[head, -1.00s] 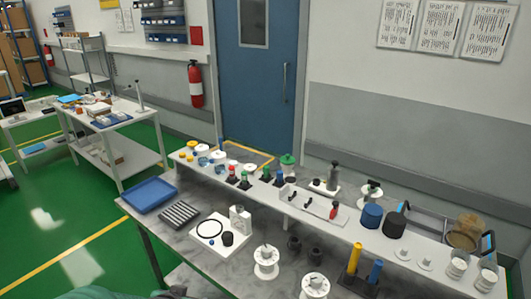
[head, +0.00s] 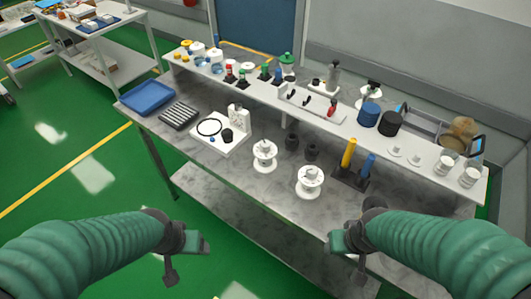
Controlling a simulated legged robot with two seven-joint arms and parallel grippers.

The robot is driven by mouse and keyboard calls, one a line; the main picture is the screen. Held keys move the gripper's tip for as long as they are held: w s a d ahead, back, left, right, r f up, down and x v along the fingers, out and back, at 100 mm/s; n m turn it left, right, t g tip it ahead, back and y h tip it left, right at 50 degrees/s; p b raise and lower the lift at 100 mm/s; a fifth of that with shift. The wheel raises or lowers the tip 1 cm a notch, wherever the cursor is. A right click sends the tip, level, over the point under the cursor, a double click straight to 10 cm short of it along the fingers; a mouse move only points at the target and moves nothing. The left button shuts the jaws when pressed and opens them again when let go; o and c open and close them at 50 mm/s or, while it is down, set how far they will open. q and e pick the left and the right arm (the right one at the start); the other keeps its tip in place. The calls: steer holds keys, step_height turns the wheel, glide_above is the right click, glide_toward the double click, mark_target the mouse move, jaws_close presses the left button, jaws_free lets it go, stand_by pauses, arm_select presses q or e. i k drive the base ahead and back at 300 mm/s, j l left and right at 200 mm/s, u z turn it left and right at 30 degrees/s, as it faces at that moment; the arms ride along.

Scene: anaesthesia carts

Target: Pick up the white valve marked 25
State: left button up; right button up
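Two white flanged, spool-like parts stand upright on the grey marbled bench top: one near the middle (head: 264,156) and one closer to the front edge (head: 309,182). A similar white part (head: 370,94) stands on the raised shelf. I cannot read a 25 on any of them, so I cannot tell which is the named valve. My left gripper (head: 190,248) is in front of the bench at lower left, apart from everything. My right gripper (head: 348,244) is below and right of the nearer white part, apart from it. Neither visibly holds anything; finger opening is unclear.
Two dark cylinders (head: 312,150) stand behind the nearer white part. A yellow cylinder (head: 349,154) and a blue one (head: 367,164) stand to its right. A white plate with a black ring (head: 209,127) lies left. Bench top in front of the plate is clear.

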mark_target(264, 163)
steer(key=i+j+z, duration=0.1)
steer(key=j, duration=0.2)
steer(key=i+j+z, duration=0.2)
steer(key=i+j, duration=0.15)
steer(key=j, duration=0.3)
steer(key=i+j+z, duration=0.1)
steer(key=j, duration=0.2)
